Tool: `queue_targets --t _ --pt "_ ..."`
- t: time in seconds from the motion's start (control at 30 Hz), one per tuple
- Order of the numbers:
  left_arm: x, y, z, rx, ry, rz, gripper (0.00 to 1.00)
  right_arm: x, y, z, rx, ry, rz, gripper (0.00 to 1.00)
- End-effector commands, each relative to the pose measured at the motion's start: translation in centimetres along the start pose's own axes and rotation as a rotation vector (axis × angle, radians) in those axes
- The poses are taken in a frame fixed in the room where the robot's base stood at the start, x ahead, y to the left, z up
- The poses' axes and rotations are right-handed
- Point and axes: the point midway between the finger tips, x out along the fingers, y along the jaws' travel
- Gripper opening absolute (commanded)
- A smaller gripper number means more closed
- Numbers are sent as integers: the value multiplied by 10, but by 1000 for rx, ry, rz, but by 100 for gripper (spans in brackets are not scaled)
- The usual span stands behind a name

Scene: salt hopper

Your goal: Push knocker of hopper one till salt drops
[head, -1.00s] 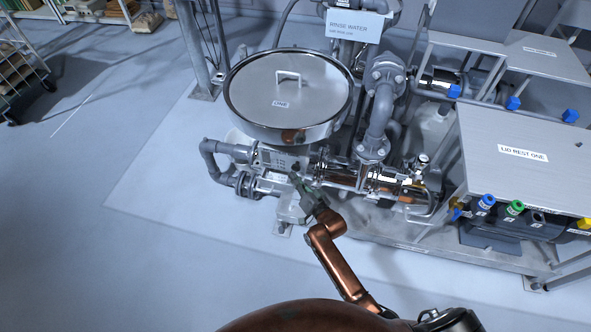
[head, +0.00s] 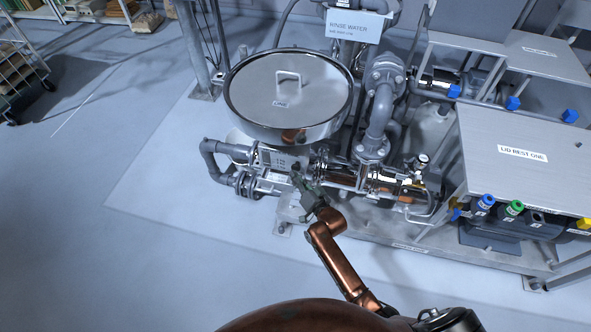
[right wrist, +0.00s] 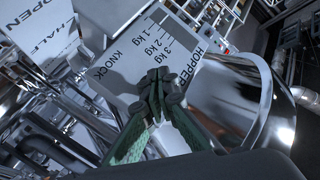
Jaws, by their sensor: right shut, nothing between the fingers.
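Hopper one (head: 262,118) is a round steel vessel with a lid marked ONE, in the head view. Under it is a pale panel (head: 272,158). In the right wrist view the panel (right wrist: 125,68) carries the words KNOCK and HOPPER and a scale in kg. A small dark round knob (head: 296,165), perhaps the knocker, shows at the panel's right end. My right gripper (head: 296,177) is shut and empty, its tips at the panel near the knob. The green fingers (right wrist: 157,82) cover that spot in the wrist view, so contact cannot be told. No salt is visible. My left gripper is not in view.
Grey pipes (head: 380,115) and a steel cylinder (head: 395,182) stand close to the right of my gripper. The lid rest table (head: 530,130) is farther right, with coloured knobs below. The floor (head: 140,240) at left is clear.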

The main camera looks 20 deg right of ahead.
Motion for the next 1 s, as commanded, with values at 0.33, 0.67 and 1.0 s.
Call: queue_targets --t 0.33,0.67,1.0 --pt "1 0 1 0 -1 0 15 3 2 -2 0 0 0 0" --pt "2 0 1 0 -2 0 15 5 4 -4 0 0 1 0" --pt "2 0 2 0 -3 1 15 8 6 -6 0 0 0 0"
